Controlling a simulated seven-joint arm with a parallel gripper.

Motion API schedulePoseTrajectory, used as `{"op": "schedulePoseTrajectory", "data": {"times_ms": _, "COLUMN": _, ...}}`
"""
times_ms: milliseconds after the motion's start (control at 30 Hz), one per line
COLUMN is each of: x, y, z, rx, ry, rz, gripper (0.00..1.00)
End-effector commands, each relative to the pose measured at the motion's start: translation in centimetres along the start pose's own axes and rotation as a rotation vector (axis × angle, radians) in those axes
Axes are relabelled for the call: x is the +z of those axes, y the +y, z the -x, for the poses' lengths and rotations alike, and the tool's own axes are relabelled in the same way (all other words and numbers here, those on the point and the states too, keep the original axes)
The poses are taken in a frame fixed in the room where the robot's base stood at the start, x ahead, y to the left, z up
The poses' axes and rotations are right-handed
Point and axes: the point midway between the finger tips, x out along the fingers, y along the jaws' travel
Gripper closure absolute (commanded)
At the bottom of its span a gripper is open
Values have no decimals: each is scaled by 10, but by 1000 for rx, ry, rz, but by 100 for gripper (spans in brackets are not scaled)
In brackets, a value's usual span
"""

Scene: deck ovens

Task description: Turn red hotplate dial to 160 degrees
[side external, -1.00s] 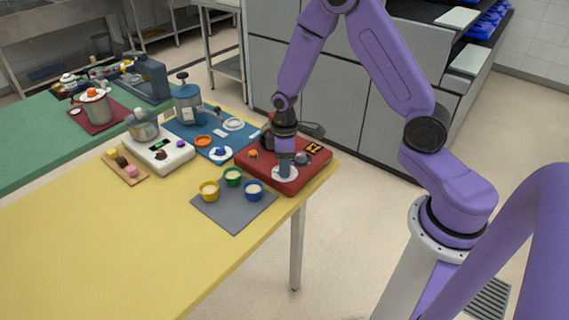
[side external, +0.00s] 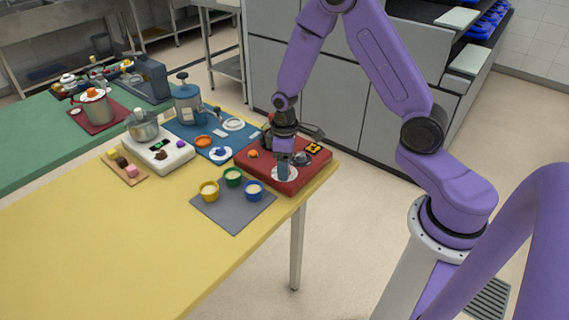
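The red hotplate (side external: 267,177) sits at the right end of the yellow table. On its top are a white round dial plate (side external: 293,175) near the front, an orange knob (side external: 252,154) at the left, a dark knob (side external: 302,158) and a small black-and-orange panel (side external: 313,148) at the right. My gripper (side external: 283,174) points down over the white dial plate, with its fingertips at the plate's middle. The fingers hide the plate's centre and whatever knob is there. I cannot tell whether they grip anything, and the dial's reading is too small to make out.
Yellow (side external: 208,193), green (side external: 232,178) and blue (side external: 253,193) cups stand on a grey mat (side external: 233,216) in front of the hotplate. A white appliance with a pot (side external: 172,162) and a blue mat with items (side external: 187,133) lie left. The near table is clear.

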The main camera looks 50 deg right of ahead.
Motion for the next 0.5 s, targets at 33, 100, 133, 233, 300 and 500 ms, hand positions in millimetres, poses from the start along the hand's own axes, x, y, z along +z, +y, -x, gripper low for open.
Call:
{"op": "schedulePoseTrajectory", "data": {"times_ms": 33, "x": 0, "y": 0, "z": 0, "rx": 0, "ry": 0, "rz": 0, "gripper": 39}}
{"op": "schedulePoseTrajectory", "data": {"times_ms": 100, "x": 0, "y": 0, "z": 0, "rx": 0, "ry": 1, "rz": 1, "gripper": 39}}
{"op": "schedulePoseTrajectory", "data": {"times_ms": 133, "x": 0, "y": 0, "z": 0, "rx": 0, "ry": 1, "rz": 1, "gripper": 39}}
{"op": "schedulePoseTrajectory", "data": {"times_ms": 233, "x": -1, "y": 0, "z": 1, "rx": 1, "ry": 1, "rz": 1, "gripper": 39}}
{"op": "schedulePoseTrajectory", "data": {"times_ms": 300, "x": -1, "y": 0, "z": 4, "rx": 1, "ry": 2, "rz": 1, "gripper": 39}}
{"op": "schedulePoseTrajectory", "data": {"times_ms": 500, "x": -2, "y": 0, "z": 28, "rx": 2, "ry": 6, "rz": 2, "gripper": 39}}
